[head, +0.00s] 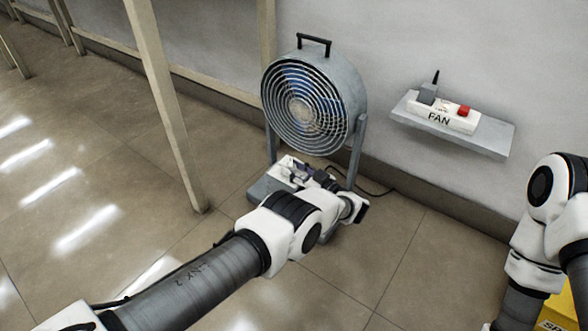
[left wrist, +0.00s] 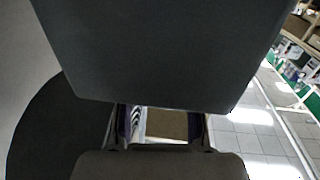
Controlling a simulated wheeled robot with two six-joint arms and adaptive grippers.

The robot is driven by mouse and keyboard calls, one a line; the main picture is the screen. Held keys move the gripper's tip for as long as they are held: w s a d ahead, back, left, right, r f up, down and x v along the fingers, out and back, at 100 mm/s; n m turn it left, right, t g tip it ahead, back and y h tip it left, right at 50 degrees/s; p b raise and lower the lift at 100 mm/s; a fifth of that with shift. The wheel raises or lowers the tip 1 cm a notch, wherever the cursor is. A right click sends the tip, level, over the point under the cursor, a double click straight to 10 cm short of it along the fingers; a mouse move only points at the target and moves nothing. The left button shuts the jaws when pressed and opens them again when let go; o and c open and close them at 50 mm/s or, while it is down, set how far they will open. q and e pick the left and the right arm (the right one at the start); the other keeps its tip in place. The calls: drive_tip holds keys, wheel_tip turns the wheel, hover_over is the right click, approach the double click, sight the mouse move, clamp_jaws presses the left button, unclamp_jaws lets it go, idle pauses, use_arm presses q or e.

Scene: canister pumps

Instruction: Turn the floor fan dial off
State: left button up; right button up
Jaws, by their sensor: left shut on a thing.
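The floor fan (head: 310,105) stands by the wall in the head view, with a round grey housing, a wire grille and a black top handle. My left gripper (head: 302,172) is at the low front of the fan, over its base (head: 262,187). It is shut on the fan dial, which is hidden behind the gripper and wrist. In the left wrist view the fingers (left wrist: 160,125) show at the lower middle, below a large dark surface. The dial's setting cannot be seen. My right gripper is out of view; only part of that arm shows at the right.
A wall shelf (head: 495,142) holds a white box marked FAN (head: 440,118) with a red button (head: 463,111). A beige post (head: 165,100) stands left of the fan. A dark cable (head: 375,192) lies on the floor. A yellow object (head: 562,308) is at bottom right.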

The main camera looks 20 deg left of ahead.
use_arm(q)
drive_tip(key=o, duration=1.2)
drive_tip(key=shift+c, duration=0.2)
drive_tip(key=shift+t, duration=0.3)
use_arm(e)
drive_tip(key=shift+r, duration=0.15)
